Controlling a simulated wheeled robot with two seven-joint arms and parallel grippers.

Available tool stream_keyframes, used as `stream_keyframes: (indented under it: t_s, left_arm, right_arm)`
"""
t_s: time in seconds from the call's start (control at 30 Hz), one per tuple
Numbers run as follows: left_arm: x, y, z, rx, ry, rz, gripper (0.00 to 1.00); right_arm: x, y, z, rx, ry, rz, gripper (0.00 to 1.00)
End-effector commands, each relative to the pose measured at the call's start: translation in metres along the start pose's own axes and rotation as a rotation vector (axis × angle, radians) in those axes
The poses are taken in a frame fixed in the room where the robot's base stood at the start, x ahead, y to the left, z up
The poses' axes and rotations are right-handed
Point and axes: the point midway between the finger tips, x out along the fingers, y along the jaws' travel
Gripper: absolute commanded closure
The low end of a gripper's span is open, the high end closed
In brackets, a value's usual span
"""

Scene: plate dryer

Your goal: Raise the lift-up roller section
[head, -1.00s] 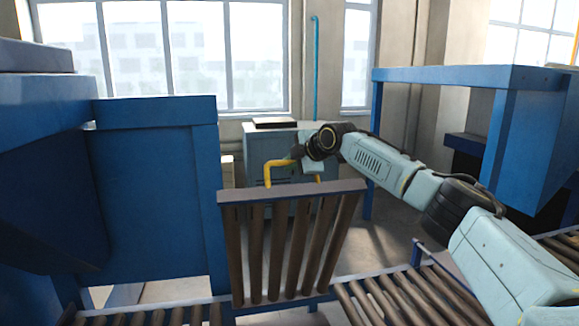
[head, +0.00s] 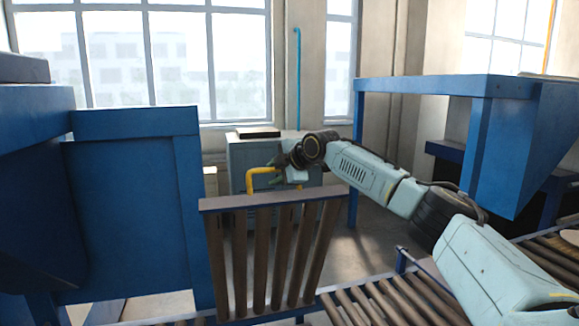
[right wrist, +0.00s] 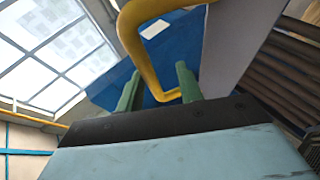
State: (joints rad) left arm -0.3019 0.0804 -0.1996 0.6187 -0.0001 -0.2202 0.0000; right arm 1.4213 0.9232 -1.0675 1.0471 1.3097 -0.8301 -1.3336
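The lift-up roller section (head: 273,196) stands steeply raised in the head view, its brown rollers running up to a blue-grey top bar. A yellow handle (head: 250,180) rises from that bar. My right gripper (head: 287,172) is at the handle, partly hidden behind its own wrist. In the right wrist view its two green fingers (right wrist: 157,88) are spread apart, with part of the yellow handle (right wrist: 135,40) between them and a visible gap. My left gripper is not in view.
Roller conveyor (head: 395,300) continues right of the raised section. A blue machine housing (head: 130,215) stands close on the left, and a blue frame (head: 430,85) on the right. A grey-blue cabinet (head: 240,160) is behind. Open floor lies beyond the section.

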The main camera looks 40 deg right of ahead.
Motion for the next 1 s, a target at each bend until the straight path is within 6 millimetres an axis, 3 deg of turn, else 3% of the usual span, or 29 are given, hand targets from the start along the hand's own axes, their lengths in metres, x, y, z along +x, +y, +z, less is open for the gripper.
stream_keyframes:
  t_s: [0.6, 1.0]
  left_arm:
    - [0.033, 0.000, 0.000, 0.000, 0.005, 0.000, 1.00]
    - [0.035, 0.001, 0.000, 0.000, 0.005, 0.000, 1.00]
  right_arm:
    - [-0.111, -0.002, 0.001, -0.002, -0.003, 0.001, 0.64]
    - [-0.125, -0.001, 0.000, -0.001, -0.002, -0.001, 0.64]
